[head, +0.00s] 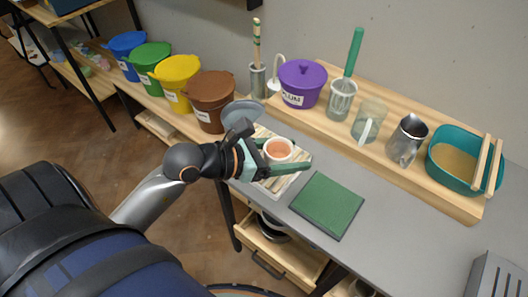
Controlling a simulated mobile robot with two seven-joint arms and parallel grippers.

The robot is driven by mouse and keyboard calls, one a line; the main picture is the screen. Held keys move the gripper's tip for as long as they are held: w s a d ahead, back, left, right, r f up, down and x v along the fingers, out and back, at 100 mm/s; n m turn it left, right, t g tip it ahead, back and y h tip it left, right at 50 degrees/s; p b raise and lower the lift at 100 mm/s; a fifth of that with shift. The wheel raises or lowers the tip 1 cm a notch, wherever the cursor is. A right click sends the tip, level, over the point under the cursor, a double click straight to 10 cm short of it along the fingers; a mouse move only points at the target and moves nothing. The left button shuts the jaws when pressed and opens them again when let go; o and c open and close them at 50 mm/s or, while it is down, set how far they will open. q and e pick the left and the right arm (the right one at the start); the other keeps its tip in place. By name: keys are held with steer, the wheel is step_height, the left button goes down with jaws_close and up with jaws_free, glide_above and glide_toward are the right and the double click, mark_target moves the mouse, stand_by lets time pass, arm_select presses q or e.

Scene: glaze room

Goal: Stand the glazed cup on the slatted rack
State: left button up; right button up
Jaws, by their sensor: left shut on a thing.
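My left gripper (281,160) is shut on the glazed cup (278,148), a small white cup with an orange-brown inside. The gripper reaches in from the left with one finger on the cup's far side and one on its near side. The cup looks upright. It is over the pale slatted rack (287,183), which lies on the grey bench and is partly hidden by my gripper and hand. I cannot tell whether the cup's base touches the slats. My right gripper is not in view.
A green square mat (327,205) lies right of the rack. Behind, a wooden shelf board (390,153) holds a purple lidded tub (302,84), a metal pitcher (407,140) and a teal basin (462,160). A brown bucket (211,101) stands left of the rack.

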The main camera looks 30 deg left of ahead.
arm_select(q)
steer(key=shift+n+y, duration=0.3)
steer(key=w+a+f+b, duration=0.2)
steer(key=w+a+f, duration=0.7)
steer(key=shift+w+f, duration=0.15)
steer(key=shift+w+a+f+b, duration=0.1)
steer(key=shift+a+f+b, duration=0.05)
steer(key=shift+b, duration=0.15)
steer(key=shift+w+a+f+b, duration=0.1)
steer(key=shift+f+b, duration=0.1)
steer(key=shift+f, duration=0.7)
steer(key=shift+w+a+f+b, duration=0.1)
steer(key=shift+f+b, duration=0.1)
steer(key=shift+f, duration=0.65)
